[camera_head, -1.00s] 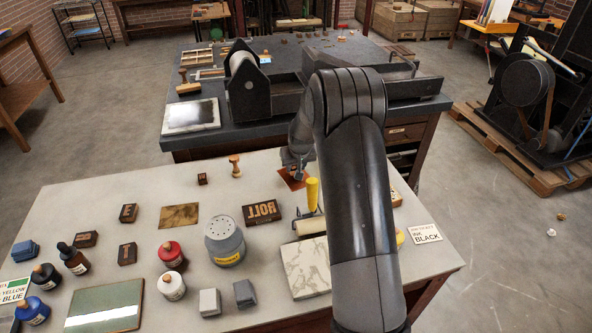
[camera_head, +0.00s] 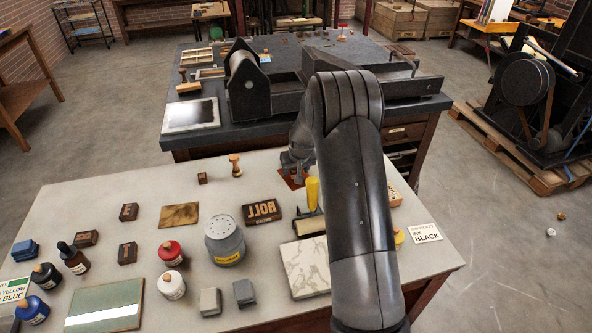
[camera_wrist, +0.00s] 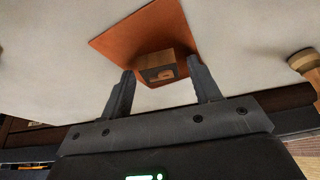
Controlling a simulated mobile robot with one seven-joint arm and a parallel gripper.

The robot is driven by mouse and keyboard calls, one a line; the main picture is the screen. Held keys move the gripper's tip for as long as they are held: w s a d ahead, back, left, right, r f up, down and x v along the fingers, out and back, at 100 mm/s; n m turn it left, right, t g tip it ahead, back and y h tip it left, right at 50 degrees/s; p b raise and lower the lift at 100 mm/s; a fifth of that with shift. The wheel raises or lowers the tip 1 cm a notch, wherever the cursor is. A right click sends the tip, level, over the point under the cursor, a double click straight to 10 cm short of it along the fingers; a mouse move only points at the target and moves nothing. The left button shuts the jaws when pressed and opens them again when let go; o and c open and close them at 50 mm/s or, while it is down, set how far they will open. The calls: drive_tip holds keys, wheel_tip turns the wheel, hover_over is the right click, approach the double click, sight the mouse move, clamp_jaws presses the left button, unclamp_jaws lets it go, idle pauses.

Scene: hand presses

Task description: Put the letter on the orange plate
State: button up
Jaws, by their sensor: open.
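The orange plate (camera_wrist: 118,38) lies flat on the pale tabletop in the wrist view. In the head view the plate (camera_head: 285,181) is mostly hidden by my arm. A small wooden letter block (camera_wrist: 165,64) rests on the plate near its edge, with a dark end face carrying a light mark I cannot read. My gripper (camera_wrist: 163,80) is open, its two dark fingers on either side of the block, with a gap visible at least on the right. In the head view my gripper (camera_head: 294,166) is low over the plate; the block is hidden there.
A wooden stamp handle (camera_head: 235,165) and a small block (camera_head: 202,178) stand to the left.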

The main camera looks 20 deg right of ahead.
drive_tip(key=v, duration=1.2)
drive_tip(key=s+a+r, duration=0.2)
drive_tip(key=s+r, duration=0.6)
drive_tip(key=s, duration=0.1)
drive_tip(key=s+a+r, duration=0.2)
drive_tip(key=s+r, duration=0.5)
drive_tip(key=s, duration=0.2)
drive_tip(key=s+a+r+t, duration=0.1)
drive_tip(key=s+a+r, duration=0.1)
drive_tip(key=s, duration=1.9)
drive_tip(key=shift+s, duration=0.2)
drive_tip(key=shift+r, duration=0.1)
